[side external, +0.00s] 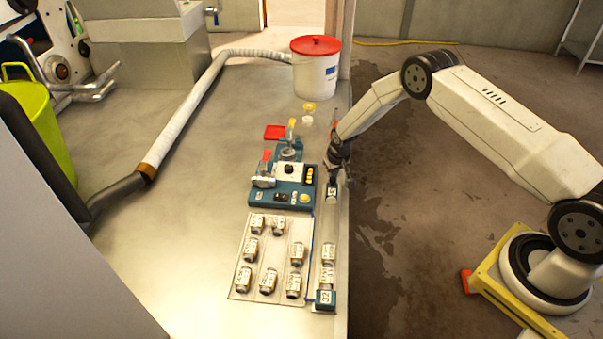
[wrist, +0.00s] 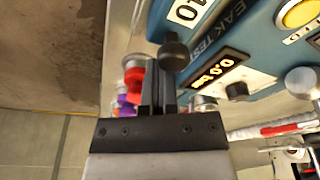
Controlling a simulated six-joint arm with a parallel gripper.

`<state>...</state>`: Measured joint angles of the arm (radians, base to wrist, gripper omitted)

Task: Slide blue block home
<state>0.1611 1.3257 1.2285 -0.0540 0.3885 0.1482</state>
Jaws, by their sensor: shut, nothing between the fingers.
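A small blue block with a white number label (side external: 326,299) sits at the near end of a narrow pale rail (side external: 315,240) along the bench's right edge. Two jars (side external: 327,264) stand on the rail just behind it. A second small, dark block with a white label (side external: 332,191) is at the rail's far end, by my gripper. My gripper (side external: 338,177) is beside the blue tester, shut and empty. In the wrist view its fingers (wrist: 158,85) are together, close to a dark round knob (wrist: 173,52); I cannot tell whether they touch.
The blue tester (side external: 268,195), with lit display (wrist: 218,70), stands left of my gripper. A tray of several jars (side external: 270,255) lies nearer. A white bucket with red lid (side external: 316,75) stands at the back. Bench space at left is clear, apart from a hose (side external: 185,110).

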